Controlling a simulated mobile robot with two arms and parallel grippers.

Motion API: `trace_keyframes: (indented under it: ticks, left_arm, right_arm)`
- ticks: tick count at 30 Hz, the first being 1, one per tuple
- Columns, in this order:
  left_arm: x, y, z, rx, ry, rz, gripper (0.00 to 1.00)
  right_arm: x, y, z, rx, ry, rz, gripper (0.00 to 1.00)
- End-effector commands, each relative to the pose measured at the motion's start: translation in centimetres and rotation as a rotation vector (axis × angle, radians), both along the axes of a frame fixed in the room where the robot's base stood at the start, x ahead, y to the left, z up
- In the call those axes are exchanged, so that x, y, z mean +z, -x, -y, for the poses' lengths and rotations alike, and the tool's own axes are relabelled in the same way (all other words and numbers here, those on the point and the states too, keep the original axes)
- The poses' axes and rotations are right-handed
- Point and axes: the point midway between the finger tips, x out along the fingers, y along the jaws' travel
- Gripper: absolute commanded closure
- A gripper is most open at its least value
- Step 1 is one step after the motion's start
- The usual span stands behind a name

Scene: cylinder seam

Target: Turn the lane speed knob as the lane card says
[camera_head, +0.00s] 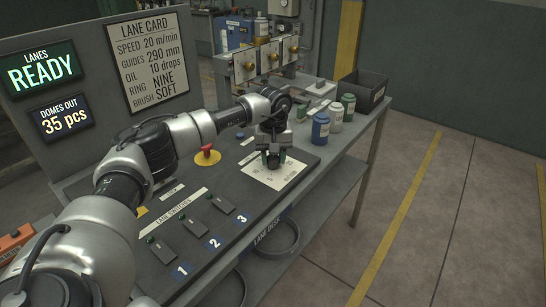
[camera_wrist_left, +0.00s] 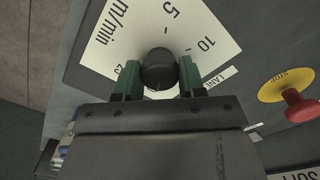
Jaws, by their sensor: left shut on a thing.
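The lane card (camera_head: 149,56) on the back panel reads speed 20 m/min. The plate also shows in the head view (camera_head: 285,179). My left gripper (camera_wrist_left: 158,80) is shut on the knob, with one green-padded finger on each side. In the head view the left gripper (camera_head: 273,158) points down over the plate and mostly hides the knob. The knob's pointer cannot be made out. My right gripper is not in view.
A red stop button (camera_head: 207,150) on a yellow base stands left of the dial. Lane switches (camera_head: 182,227) numbered 1 to 3 are nearer. Several bottles (camera_head: 320,128) and a dark bin (camera_head: 362,92) stand behind. A lit sign (camera_head: 40,68) reads READY.

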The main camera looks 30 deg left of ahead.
Motion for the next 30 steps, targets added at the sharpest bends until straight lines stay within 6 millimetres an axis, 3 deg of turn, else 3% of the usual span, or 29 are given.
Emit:
trace_keyframes:
  ticks: [12,13,18,26,30]
  left_arm:
    - [0.2,-0.1,0.0,-0.006,0.000,0.004,0.84]
    - [0.2,-0.1,0.0,-0.006,0.000,0.004,0.57]
    - [0.1,0.0,0.0,-0.005,0.000,0.003,0.34]
    - [0.1,0.0,0.0,-0.005,0.000,0.001,0.34]
    - [1.2,-0.1,0.0,-0.005,-0.001,0.002,0.34]
  right_arm:
    - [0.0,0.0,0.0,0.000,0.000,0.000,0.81]
    - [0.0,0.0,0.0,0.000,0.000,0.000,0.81]
    - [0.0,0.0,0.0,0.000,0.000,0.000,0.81]
    - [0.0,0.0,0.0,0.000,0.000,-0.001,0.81]
    - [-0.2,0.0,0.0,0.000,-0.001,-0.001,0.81]
